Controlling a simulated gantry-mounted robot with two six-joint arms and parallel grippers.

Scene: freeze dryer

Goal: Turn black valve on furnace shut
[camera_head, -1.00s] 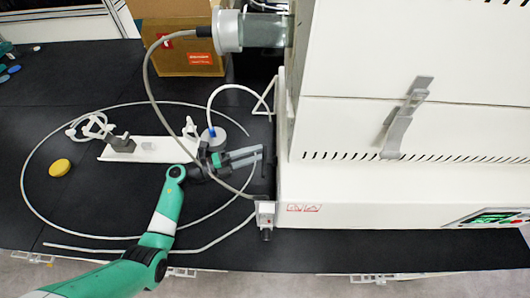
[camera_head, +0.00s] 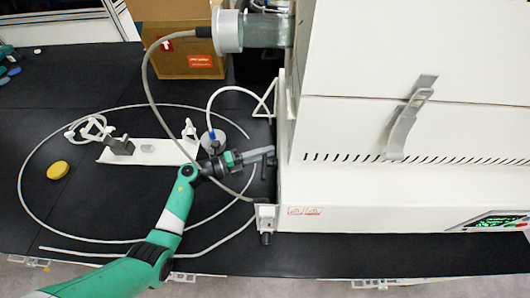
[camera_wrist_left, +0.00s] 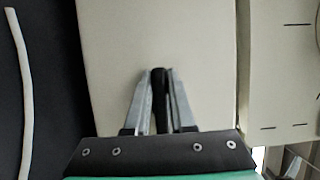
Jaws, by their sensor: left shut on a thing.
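The furnace (camera_head: 375,190) is the large white machine on the right of the head view. My left gripper (camera_head: 268,152) reaches the lower part of its left side. In the left wrist view my left gripper (camera_wrist_left: 159,80) is shut on the black valve (camera_wrist_left: 159,88), a slim dark piece between the two grey fingers. The furnace's pale side panel (camera_wrist_left: 200,45) lies just beyond the fingertips. In the head view the fingers and dark background make the valve hard to tell apart. My right gripper is not in view.
A white hose loop (camera_head: 82,238) lies on the black bench around my left forearm. A grey cable (camera_head: 146,85) hangs behind the gripper. A round flask-like item (camera_head: 225,134) stands close by. A small white switch box (camera_head: 265,217) is on the furnace's front left corner.

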